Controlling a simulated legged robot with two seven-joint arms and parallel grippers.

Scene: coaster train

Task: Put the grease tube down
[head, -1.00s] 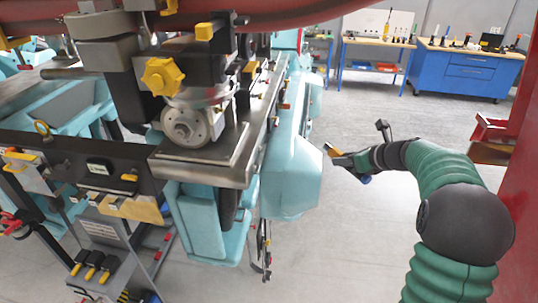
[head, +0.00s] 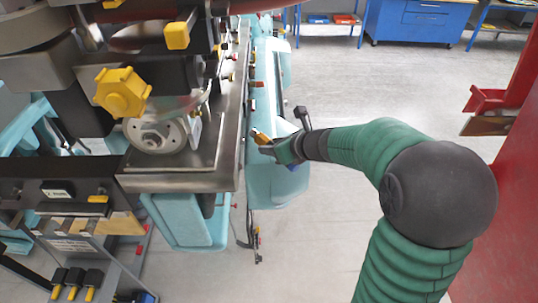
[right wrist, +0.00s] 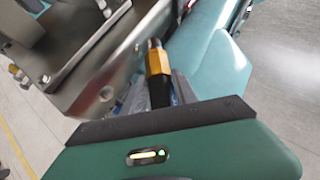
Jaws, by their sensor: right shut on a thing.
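My right gripper (head: 280,149) reaches in from the right on its green sleeved arm, beside the teal machine body. It is shut on the grease tube (head: 262,138), whose orange-yellow end shows past the fingers. In the right wrist view the tube (right wrist: 158,76) has a dark tip, a gold-yellow band and a black lower part. That view shows it close to the metal edge of the machine; I cannot tell whether it touches. My left gripper is not in view.
The train machinery, with a steel ledge (head: 185,180) and yellow knob (head: 122,92), fills the left. A grey rack with black-and-yellow tools (head: 78,280) stands lower left. A red frame (head: 510,170) stands close on the right. A blue workbench (head: 420,22) is at the back. Open floor lies between.

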